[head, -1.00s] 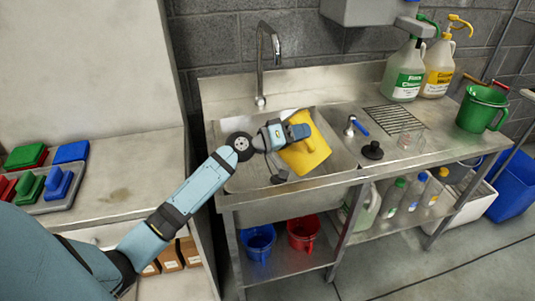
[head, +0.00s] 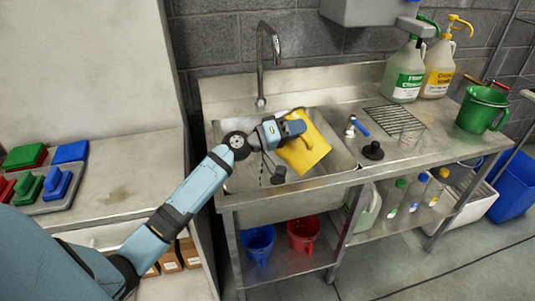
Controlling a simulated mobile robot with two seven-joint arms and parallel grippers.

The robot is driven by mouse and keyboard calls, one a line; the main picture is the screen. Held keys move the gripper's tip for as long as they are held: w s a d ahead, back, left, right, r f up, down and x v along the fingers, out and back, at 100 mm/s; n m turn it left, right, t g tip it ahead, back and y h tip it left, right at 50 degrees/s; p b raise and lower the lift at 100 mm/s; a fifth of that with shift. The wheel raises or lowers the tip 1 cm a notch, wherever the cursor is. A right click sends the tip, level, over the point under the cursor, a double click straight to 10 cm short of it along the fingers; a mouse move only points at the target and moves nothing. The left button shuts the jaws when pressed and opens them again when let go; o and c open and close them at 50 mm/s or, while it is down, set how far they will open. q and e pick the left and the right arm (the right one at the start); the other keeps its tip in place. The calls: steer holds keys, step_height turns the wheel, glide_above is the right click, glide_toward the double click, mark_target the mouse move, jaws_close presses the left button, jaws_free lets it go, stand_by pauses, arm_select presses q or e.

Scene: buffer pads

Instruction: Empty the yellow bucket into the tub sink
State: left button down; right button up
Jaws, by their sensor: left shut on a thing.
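The yellow bucket (head: 306,152) is tilted over on its side above the basin of the tub sink (head: 338,158). My left gripper (head: 284,130) is shut on it at its upper left, and the gripper partly covers it. The bucket's mouth and whatever is in it cannot be seen. The sink is a steel basin with a tall faucet (head: 262,62) at its back edge. My right gripper is not in view.
Two large bottles (head: 403,72) stand at the back. Blue (head: 257,242) and red (head: 303,232) buckets sit on the shelf below.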

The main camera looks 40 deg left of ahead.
arm_select(q)
steer(key=shift+a+r, duration=0.1)
steer(key=shift+r, duration=0.05)
steer(key=shift+a+f+n+b, duration=0.2)
steer(key=shift+n+b, duration=0.1)
steer(key=shift+b, duration=0.2)
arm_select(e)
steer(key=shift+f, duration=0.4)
arm_select(q)
steer(key=shift+a, duration=0.15)
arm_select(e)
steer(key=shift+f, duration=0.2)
arm_select(q)
steer(key=shift+w+a+f+n+t+b, duration=0.1)
steer(key=shift+a+f+n+t+b, duration=0.25)
steer(key=shift+b, duration=0.65)
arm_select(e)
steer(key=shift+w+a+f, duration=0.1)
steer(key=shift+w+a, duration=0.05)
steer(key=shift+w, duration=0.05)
arm_select(q)
steer(key=shift+a+f+n+b, duration=0.15)
steer(key=shift+a+n+b, duration=0.2)
steer(key=shift+b, duration=0.2)
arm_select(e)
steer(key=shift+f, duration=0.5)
